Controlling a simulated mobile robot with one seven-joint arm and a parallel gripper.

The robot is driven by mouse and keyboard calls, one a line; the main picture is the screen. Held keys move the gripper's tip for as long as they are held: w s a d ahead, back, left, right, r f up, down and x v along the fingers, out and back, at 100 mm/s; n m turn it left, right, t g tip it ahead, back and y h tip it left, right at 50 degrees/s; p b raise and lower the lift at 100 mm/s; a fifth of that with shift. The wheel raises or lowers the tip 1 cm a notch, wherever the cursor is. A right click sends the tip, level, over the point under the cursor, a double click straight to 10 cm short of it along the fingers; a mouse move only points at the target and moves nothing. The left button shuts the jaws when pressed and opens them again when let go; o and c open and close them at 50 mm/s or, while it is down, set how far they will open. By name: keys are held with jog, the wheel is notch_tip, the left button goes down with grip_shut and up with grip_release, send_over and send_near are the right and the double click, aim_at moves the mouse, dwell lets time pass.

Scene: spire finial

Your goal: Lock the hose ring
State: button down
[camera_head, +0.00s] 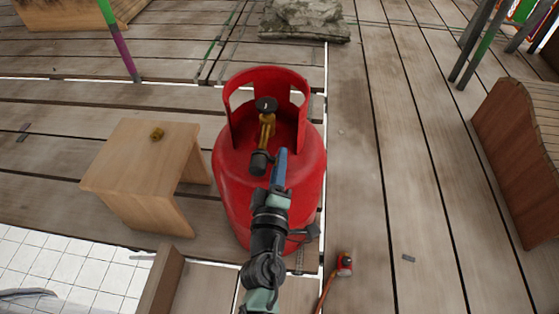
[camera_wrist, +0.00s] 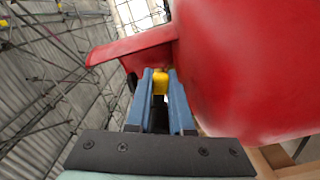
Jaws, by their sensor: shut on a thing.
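A red gas cylinder (camera_head: 228,185) stands upright on the plank floor, with a cut-out collar around its top. Inside the collar is a brass valve (camera_head: 267,132) with a black handwheel (camera_head: 265,104) on top and a black fitting (camera_head: 259,162) at its near end. My gripper (camera_head: 281,155) reaches over the cylinder's near side, its blue fingers just right of the black fitting. In the wrist view, the fingers (camera_wrist: 160,88) are closed on a yellow piece (camera_wrist: 160,80) beside the red collar. I cannot tell whether this piece is the hose ring.
An orange hose (camera_head: 325,290) with a red end (camera_head: 344,263) lies near right. A stone block (camera_head: 305,18) is behind. The planks on the right are mostly clear.

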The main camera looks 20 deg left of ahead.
jog(key=shift+a+f+m+b, duration=0.2)
jog(key=shift+f+m+b, duration=0.45)
jog(key=shift+m+b, duration=0.5)
jog(key=shift+s+a+f+m+b, duration=0.15)
jog(key=shift+m+b, duration=0.15)
jog(key=shift+m, duration=0.25)
jog(key=shift+w+a+f+m+b, duration=0.1)
jog(key=shift+m+b, duration=0.15)
jog(key=shift+m, duration=0.25)
jog(key=shift+s+r, duration=0.1)
jog(key=shift+r, duration=0.05)
jog(key=c, duration=0.8)
grip_release()
jog(key=shift+a, duration=0.1)
jog(key=shift+a, duration=0.1)
